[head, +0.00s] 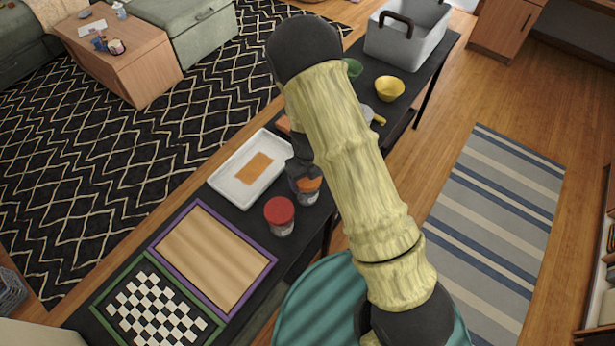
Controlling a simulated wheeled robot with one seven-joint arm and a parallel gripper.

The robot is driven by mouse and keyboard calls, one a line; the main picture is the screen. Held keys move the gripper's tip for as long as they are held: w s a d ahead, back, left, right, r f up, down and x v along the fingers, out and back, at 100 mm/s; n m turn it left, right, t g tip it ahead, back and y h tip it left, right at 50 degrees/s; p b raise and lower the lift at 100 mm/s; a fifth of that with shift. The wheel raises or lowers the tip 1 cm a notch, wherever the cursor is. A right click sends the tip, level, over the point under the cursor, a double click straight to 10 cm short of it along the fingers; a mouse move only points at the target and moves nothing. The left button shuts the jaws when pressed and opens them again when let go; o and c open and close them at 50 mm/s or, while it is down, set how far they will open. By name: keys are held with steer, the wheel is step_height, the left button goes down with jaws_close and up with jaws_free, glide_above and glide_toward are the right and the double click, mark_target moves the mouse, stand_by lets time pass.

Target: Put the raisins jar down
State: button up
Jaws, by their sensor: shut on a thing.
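My gripper (304,178) is over the long black table, mostly hidden by my own arm. It is shut on a small jar, which I take to be the raisins jar (309,195); an orange patch and a dark rim show just below the fingers. I cannot read its label or tell whether its base touches the table. A second jar with a red lid (280,211) stands upright on the table, just left of and nearer than the held jar.
A white tray (226,186) with an orange-brown rectangle in it lies left of my gripper. A purple-framed board (162,238) and a checkered board (158,312) lie nearer. A yellow bowl (390,88) and a grey bin (405,43) are farther back. A teal round seat (310,308) stands beside the table.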

steer(key=shift+f, duration=0.15)
steer(key=o, duration=1.3)
step_height(320, 180, up, 12)
steer(key=shift+d+r, duration=0.1)
steer(key=shift+r, duration=0.1)
